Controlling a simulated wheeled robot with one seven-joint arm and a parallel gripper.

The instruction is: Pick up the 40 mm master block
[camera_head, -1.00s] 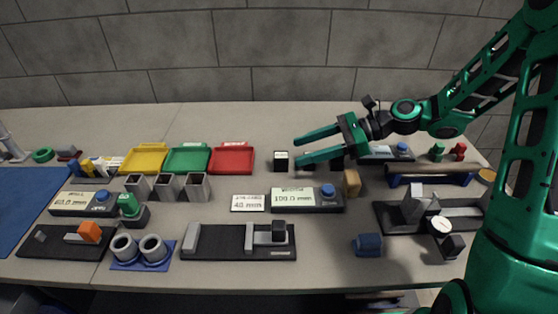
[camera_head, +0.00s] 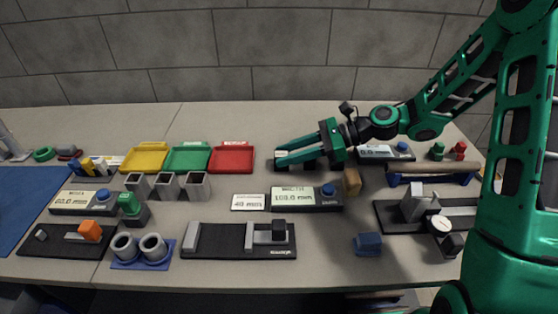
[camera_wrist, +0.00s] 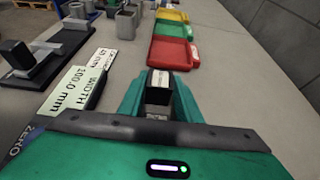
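The master block (camera_wrist: 159,82), a dark block with a pale labelled face, stands between the two green fingers of my gripper (camera_wrist: 158,90) in the wrist view. The fingers lie on either side of it and look spread. In the head view my gripper (camera_head: 279,158) reaches in from the right at the block's place, low over the table, and its fingers mostly hide the block. A white card reading 40 mm (camera_head: 248,202) lies in front of it.
A red tray (camera_head: 231,158) is just left of my gripper, with green (camera_head: 188,158) and yellow (camera_head: 144,157) trays beyond. A display box reading 100.0 mm (camera_head: 300,198) is in front. A tan block (camera_head: 352,181) stands at its right end.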

